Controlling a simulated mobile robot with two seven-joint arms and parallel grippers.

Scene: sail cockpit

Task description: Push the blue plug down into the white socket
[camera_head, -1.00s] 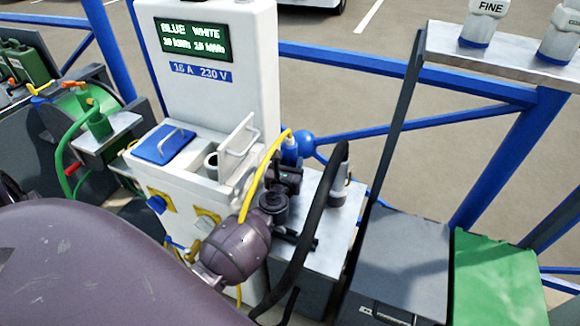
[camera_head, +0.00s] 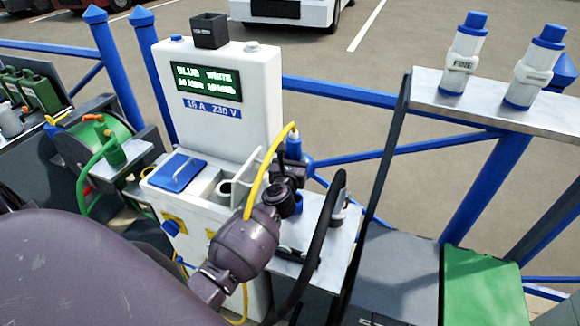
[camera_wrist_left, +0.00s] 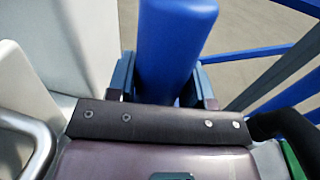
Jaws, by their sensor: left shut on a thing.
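The blue plug (camera_head: 293,149) is upright in my left gripper (camera_head: 291,168), with a yellow cable looping from its top. My left gripper is shut on it, above the grey side shelf and to the right of the white pedestal. In the left wrist view the plug (camera_wrist_left: 168,50) stands between the two fingers; its lower end is hidden. The white socket (camera_head: 226,188) is an open round hole in the pedestal's top, left of the plug and apart from it. Its white raised lid (camera_head: 252,168) stands between them. My right gripper is not in view.
A shut blue lid (camera_head: 178,172) is left of the socket. The pedestal's screen housing (camera_head: 262,100) rises behind. A blue holder (camera_head: 299,203) sits on the shelf below the gripper. A black hose (camera_head: 322,235) arches close on the right.

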